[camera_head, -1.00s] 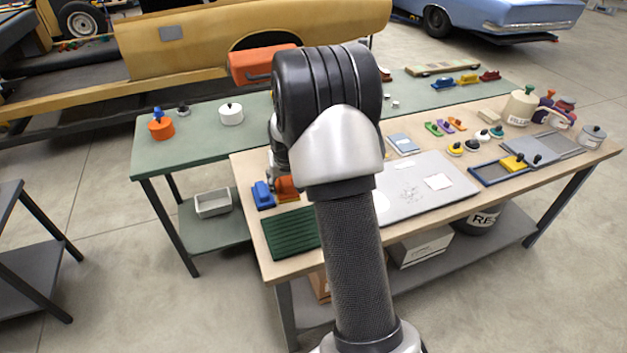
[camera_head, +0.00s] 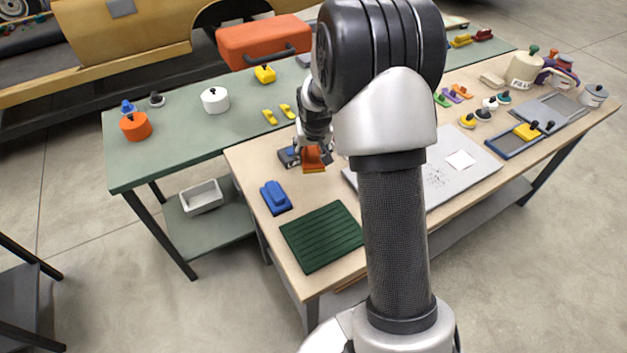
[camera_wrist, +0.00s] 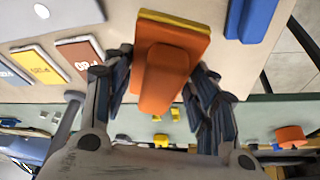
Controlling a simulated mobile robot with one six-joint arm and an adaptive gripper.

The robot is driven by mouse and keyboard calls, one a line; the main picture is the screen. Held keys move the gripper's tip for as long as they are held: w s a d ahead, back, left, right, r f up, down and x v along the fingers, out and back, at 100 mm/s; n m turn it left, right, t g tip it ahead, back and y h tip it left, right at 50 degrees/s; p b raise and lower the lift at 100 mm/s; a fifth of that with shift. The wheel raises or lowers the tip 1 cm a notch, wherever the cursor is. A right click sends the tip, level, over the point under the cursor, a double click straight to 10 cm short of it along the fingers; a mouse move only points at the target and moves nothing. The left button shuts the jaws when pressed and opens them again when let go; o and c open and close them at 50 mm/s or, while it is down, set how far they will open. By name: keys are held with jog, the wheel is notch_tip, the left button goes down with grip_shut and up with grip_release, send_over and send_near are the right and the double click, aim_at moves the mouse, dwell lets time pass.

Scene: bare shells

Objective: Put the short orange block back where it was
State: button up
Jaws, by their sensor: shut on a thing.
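The short orange block (camera_head: 313,158) has a raised orange grip on a flat base with a yellow-orange edge. In the wrist view the block (camera_wrist: 172,55) lies between the two fingers of my gripper (camera_wrist: 165,90), which are shut on it. In the head view my gripper (camera_head: 317,148) is at the far left part of the wooden table (camera_head: 255,165), partly hidden by my arm. A blue block (camera_head: 276,197) stands apart from the orange one, nearer the front; it also shows in the wrist view (camera_wrist: 250,18). I cannot tell how high the orange block is held.
A green ridged mat (camera_head: 322,236) lies at the table's front left. A grey board (camera_head: 450,180) with a white sheet lies to the right, partly behind my arm. A green table (camera_head: 170,160) adjoins behind, with an orange case (camera_head: 262,42). Bare wood surrounds the blue block.

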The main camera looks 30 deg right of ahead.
aim_at(312, 182)
notch_tip(312, 182, down, 11)
jog(key=b, duration=0.2)
jog(key=shift+f+b, duration=0.1)
jog(key=shift+b, duration=0.3)
jog(key=shift+f, duration=0.15)
jog(key=o, duration=1)
jog(key=shift+o, duration=0.2)
